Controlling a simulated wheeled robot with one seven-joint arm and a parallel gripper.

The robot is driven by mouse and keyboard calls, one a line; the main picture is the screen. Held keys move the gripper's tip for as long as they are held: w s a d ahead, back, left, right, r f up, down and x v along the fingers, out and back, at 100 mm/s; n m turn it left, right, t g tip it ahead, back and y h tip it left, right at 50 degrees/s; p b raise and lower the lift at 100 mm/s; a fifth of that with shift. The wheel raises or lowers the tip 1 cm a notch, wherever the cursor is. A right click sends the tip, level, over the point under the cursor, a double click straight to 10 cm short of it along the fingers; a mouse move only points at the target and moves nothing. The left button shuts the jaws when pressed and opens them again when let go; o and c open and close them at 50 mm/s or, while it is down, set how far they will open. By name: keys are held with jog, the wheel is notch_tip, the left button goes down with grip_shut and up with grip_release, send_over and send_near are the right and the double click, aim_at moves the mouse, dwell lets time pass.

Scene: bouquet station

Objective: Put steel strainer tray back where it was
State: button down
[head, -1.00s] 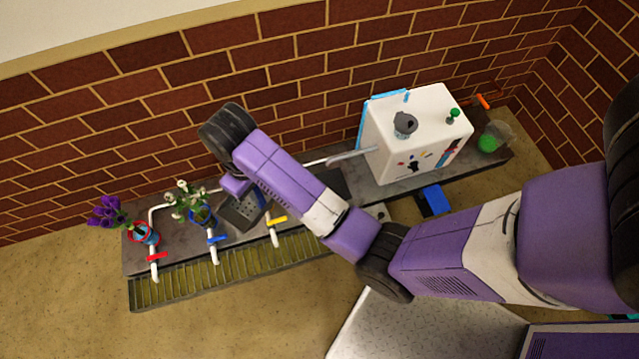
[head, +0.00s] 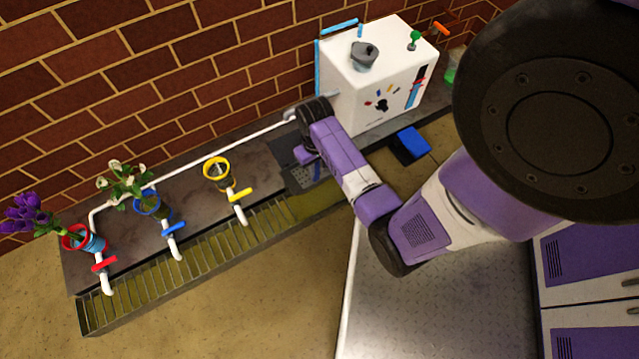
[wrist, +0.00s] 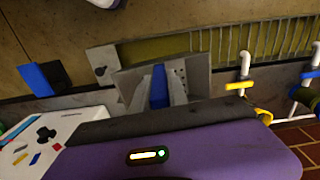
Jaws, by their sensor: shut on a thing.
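The steel strainer tray (head: 300,177) is a grey metal piece with small holes. It is at the right end of the counter in the head view, close to the white box. In the wrist view the tray (wrist: 192,68) is just beyond my fingers, with its holes to the right. My gripper (wrist: 160,88) is shut on the tray, and a blue part shows between the fingers. In the head view my wrist and arm partly cover the tray. I cannot tell whether the tray touches the counter.
A white box (head: 375,85) with a grey top piece stands right of the tray. Red, blue and yellow pots (head: 216,170) stand left along the counter, two with flowers. A slatted trough (head: 200,262) runs along the front. A blue block (head: 411,142) lies to the right.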

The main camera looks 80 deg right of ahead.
aim_at(325, 172)
jog(key=shift+m, duration=0.4)
jog(key=s+f, duration=0.1)
jog(key=f, duration=0.1)
jog(key=s+d+f+b, duration=0.1)
jog(key=f, duration=0.1)
jog(key=shift+s, duration=0.4)
notch_tip(325, 172, down, 19)
jog(key=b, duration=1)
jog(key=shift+b, duration=0.3)
jog(key=shift+f, duration=0.15)
jog(key=c, duration=1.3)
grip_release()
